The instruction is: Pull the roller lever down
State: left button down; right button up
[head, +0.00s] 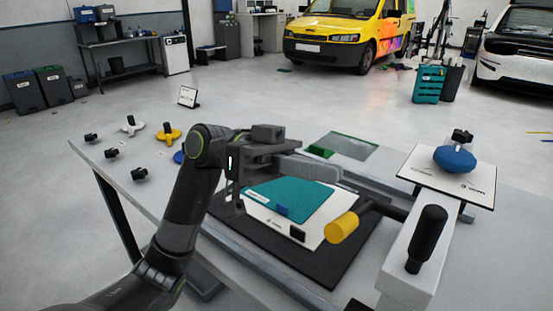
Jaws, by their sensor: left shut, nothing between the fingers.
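A black rod with a yellow cylindrical grip (342,228) juts from the roller frame, to the left of a white end block (405,283). An upright black handle (428,238) stands on that block. I cannot tell for certain which of the two is the roller lever. My left gripper (328,173) is shut and empty, above the far part of the teal sheet (290,203). It is up and to the left of the yellow grip and apart from both handles. My right gripper is not in view.
A white panel with the teal sheet lies on a dark mat (340,265) on the table. A white board (468,188) with a blue knob (455,158) stands at the right. Black knobs (139,174) and a yellow knob (168,133) lie at the left. A yellow van is beyond.

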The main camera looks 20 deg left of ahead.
pick_arm(q)
jog(key=r+b+v, duration=0.1)
jog(key=v, duration=0.5)
jog(key=shift+a+f, duration=0.25)
jog(key=shift+f, duration=0.2)
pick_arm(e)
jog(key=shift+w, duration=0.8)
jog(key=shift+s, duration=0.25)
